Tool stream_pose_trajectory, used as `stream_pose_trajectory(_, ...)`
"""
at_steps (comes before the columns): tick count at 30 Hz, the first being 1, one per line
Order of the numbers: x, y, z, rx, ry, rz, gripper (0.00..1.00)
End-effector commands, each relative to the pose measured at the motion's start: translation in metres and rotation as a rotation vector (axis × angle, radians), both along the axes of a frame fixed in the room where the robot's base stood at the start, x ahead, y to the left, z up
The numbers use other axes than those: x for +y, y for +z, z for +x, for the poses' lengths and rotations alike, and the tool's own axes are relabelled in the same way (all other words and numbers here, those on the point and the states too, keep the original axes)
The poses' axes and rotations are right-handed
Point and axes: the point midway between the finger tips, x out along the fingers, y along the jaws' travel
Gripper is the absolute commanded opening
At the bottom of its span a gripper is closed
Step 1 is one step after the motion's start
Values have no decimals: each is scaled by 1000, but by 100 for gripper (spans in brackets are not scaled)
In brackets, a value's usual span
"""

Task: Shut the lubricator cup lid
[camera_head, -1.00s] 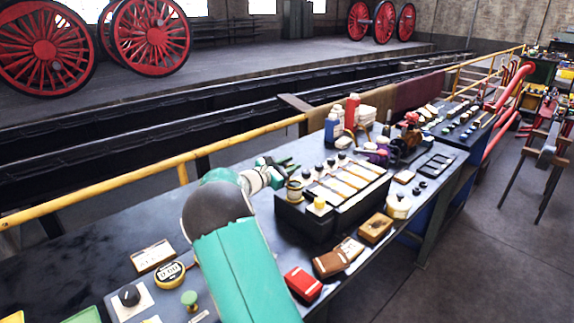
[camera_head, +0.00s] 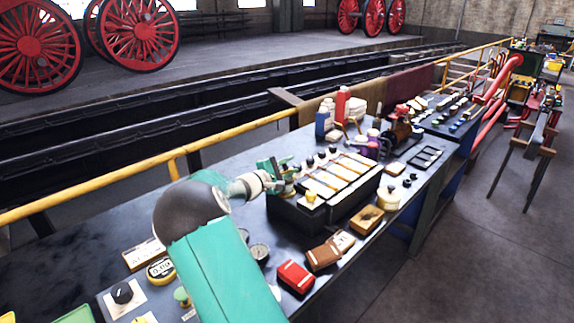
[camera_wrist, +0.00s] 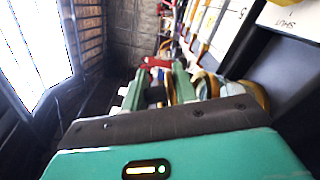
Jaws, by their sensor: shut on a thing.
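The lubricator is a black box (camera_head: 322,214) on the workbench with a row of pale sight panels on its sloping top. Its small brass cup (camera_head: 288,188) is at the box's near left end, partly covered by my gripper (camera_head: 279,174). My gripper reaches the cup from the left. In the wrist view my green fingers (camera_wrist: 158,88) are close together, shut on what appears to be the cup lid. The lid is mostly hidden between the fingers, so its angle cannot be told. A brass rim (camera_wrist: 256,96) shows just right of the fingers.
A yellow knob (camera_head: 311,197) stands on the box beside the cup. Blue (camera_head: 323,122) and red (camera_head: 342,103) bottles stand behind the box. A red tin (camera_head: 295,277) and brown blocks lie in front. A yellow rail (camera_head: 100,188) runs along the bench's back.

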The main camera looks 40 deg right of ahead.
Motion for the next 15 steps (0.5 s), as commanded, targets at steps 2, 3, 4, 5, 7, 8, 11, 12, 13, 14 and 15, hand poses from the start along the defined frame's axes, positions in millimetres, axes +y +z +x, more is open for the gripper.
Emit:
stream_pose_trajectory(2, 2, 0, 1, -27, 4, 1, 6)
stream_pose_trajectory(3, 2, -1, 1, -38, 4, 1, 6)
stream_pose_trajectory(4, 2, -1, 0, -46, 4, 1, 6)
stream_pose_trajectory(5, 2, -1, 0, -51, 4, 1, 6)
stream_pose_trajectory(7, 2, -2, 0, -61, 4, 2, 6)
stream_pose_trajectory(8, 2, -2, 0, -64, 4, 2, 6)
stream_pose_trajectory(11, 2, -2, -1, -70, 4, 2, 6)
stream_pose_trajectory(12, 1, -2, -1, -71, 4, 2, 6)
stream_pose_trajectory(13, 2, -2, -1, -71, 4, 2, 6)
stream_pose_trajectory(14, 2, -2, -1, -71, 4, 2, 6)
stream_pose_trajectory(15, 2, -2, -1, -71, 4, 2, 6)
